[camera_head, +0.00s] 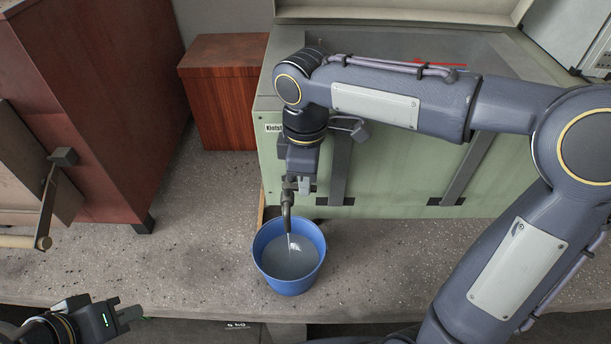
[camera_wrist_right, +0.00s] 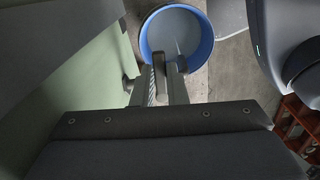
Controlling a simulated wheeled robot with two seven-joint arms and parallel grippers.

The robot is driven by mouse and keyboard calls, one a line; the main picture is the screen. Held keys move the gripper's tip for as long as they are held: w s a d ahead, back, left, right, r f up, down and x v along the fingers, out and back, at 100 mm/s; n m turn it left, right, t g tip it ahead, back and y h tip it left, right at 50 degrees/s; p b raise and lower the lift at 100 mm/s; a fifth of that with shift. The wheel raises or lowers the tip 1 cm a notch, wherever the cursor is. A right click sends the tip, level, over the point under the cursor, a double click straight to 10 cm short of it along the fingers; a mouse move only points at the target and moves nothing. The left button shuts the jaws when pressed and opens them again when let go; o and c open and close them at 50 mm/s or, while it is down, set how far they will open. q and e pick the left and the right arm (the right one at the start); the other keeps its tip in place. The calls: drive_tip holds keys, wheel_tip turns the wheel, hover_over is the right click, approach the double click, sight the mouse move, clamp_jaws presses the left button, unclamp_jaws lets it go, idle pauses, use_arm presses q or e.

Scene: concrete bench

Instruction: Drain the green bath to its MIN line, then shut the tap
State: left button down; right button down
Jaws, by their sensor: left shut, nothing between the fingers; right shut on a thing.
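The green bath (camera_head: 395,180) stands at the back of the bench; its lid is up, and a short red line (camera_head: 438,64) shows inside. My right arm hides part of the interior, and I cannot read a MIN mark. The tap (camera_head: 287,207) comes out low on its front. A thin stream falls from it into a blue bucket (camera_head: 264,262), also seen in the right wrist view (camera_wrist_right: 207,50), which holds greyish liquid. My right gripper (camera_head: 302,184) is shut on the tap's handle, its grip partly hidden. My left gripper (camera_head: 130,309) is shut and empty at the lower left.
A reddish-brown cabinet (camera_head: 110,90) with a handle (camera_head: 47,200) stands at the left. A smaller red-brown wooden box (camera_head: 225,100) is behind it. The bucket is near the bench's front edge. Bare bench (camera_head: 190,230) lies between cabinet and bucket.

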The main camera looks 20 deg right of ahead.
drive_tip(key=c, duration=1.4)
unclamp_jaws()
drive_tip(key=shift+c, duration=0.2)
drive_tip(key=shift+r, duration=0.1)
wheel_tip(320, 180, up, 8)
drive_tip(key=shift+p, duration=0.35)
